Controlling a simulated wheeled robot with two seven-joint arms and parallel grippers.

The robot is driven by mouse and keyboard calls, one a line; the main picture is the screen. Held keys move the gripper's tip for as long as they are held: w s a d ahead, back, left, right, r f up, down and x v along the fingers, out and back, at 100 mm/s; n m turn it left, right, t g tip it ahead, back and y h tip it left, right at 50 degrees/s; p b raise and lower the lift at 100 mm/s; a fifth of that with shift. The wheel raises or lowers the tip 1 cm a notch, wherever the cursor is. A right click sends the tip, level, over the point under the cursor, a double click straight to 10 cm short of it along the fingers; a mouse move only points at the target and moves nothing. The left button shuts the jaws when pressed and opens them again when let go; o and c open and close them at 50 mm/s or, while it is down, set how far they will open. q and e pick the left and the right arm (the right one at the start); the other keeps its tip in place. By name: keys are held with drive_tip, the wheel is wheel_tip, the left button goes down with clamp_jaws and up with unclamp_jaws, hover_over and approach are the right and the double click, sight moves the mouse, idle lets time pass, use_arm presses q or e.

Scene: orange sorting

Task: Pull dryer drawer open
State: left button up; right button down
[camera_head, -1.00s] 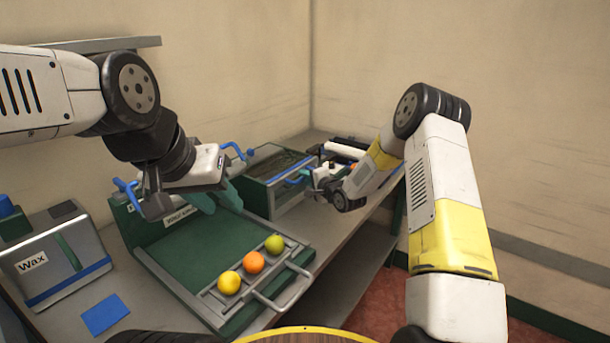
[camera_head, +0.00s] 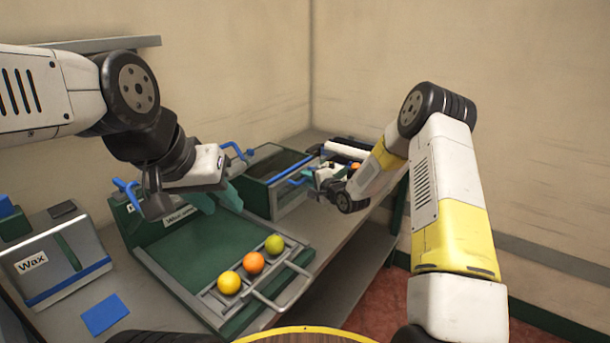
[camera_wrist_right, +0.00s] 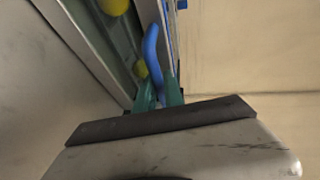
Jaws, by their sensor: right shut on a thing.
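The dryer (camera_head: 285,199) is a grey-green box with a dark top and blue trim at the back of the bench. My right gripper (camera_head: 318,177) is at its right side in the head view, partly hidden by its own wrist. In the right wrist view, the green fingertips (camera_wrist_right: 160,94) are shut on a curved blue handle (camera_wrist_right: 152,50). The handle runs beside a green, metal-edged channel (camera_wrist_right: 82,45) holding yellow round fruit (camera_wrist_right: 113,6). How far the drawer is out cannot be told. My left gripper (camera_head: 215,196) hangs open and empty above the green tray.
The green tray (camera_head: 190,255) holds a yellow, an orange and a green fruit (camera_head: 274,244) in its front rack, with a metal handle (camera_head: 285,300). A grey Wax box (camera_head: 55,255) and a blue square (camera_head: 105,314) are at left. A wall stands behind.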

drive_tip(key=s+d, duration=1)
drive_tip(key=d, duration=0.4)
drive_tip(key=shift+s+d, duration=0.4)
drive_tip(key=c, duration=1.5)
unclamp_jaws()
drive_tip(key=shift+o, duration=0.2)
drive_tip(key=shift+d, duration=0.1)
drive_tip(key=v, duration=0.7)
drive_tip(key=shift+s, duration=0.3)
drive_tip(key=shift+d+r, duration=0.1)
